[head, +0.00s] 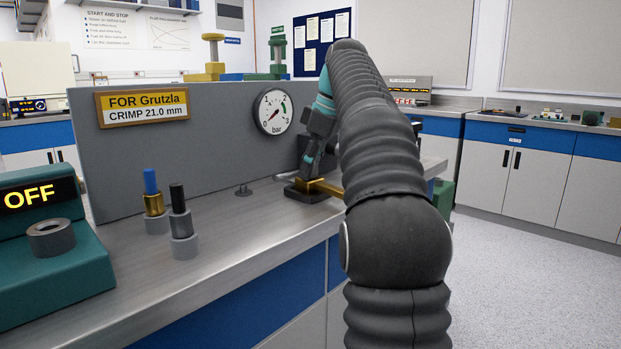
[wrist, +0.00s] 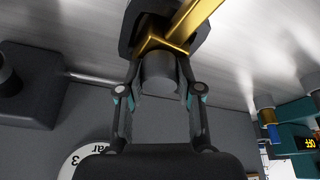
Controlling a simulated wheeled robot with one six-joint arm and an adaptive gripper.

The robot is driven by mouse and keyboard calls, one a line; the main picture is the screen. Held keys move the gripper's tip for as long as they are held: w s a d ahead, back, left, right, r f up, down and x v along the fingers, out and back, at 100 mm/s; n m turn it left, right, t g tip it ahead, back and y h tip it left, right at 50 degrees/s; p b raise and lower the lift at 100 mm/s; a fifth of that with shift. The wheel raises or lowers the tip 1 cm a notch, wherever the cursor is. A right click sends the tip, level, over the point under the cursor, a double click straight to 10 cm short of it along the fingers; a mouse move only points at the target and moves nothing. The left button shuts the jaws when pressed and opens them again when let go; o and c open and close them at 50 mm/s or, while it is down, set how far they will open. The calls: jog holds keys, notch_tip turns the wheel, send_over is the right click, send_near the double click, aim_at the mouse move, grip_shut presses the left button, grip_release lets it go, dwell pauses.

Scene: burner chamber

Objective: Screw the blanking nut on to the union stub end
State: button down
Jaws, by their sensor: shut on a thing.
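In the wrist view, my gripper (wrist: 160,84) is shut on a dark grey cylindrical piece, which looks like the blanking nut (wrist: 158,70). It sits right at the brass union body (wrist: 150,44), in line with it. Whether the threads have engaged cannot be told. A brass bar (wrist: 197,15) runs from the union to the upper right, over a black base (wrist: 128,32). In the head view, my gripper (head: 308,166) points down at the brass fitting (head: 318,186) on its black base (head: 306,195). The nut is too small and shaded to make out there.
A grey panel (head: 190,105) with a pressure gauge (head: 273,111) stands behind the bench top (head: 215,255). Blue-topped (head: 151,181) and black-topped (head: 178,198) posts stand left. A teal unit reading OFF (head: 45,265) is at far left. A dark block (wrist: 28,95) is left in the wrist view.

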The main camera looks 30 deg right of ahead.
jog(key=m, duration=0.2)
jog(key=f+m+h, duration=0.1)
jog(key=m, duration=0.1)
jog(key=shift+w, duration=0.1)
jog(key=shift+m, duration=0.3)
jog(key=shift+a+r+m+t+h, duration=0.15)
jog(key=shift+m+t+h, duration=0.15)
jog(key=shift+m+h, duration=0.35)
jog(key=shift+m, duration=0.25)
jog(key=c, duration=0.7)
grip_release()
jog(key=shift+w+f, duration=0.15)
jog(key=shift+f, duration=0.05)
jog(key=shift+r, duration=0.15)
jog(key=shift+o, duration=0.3)
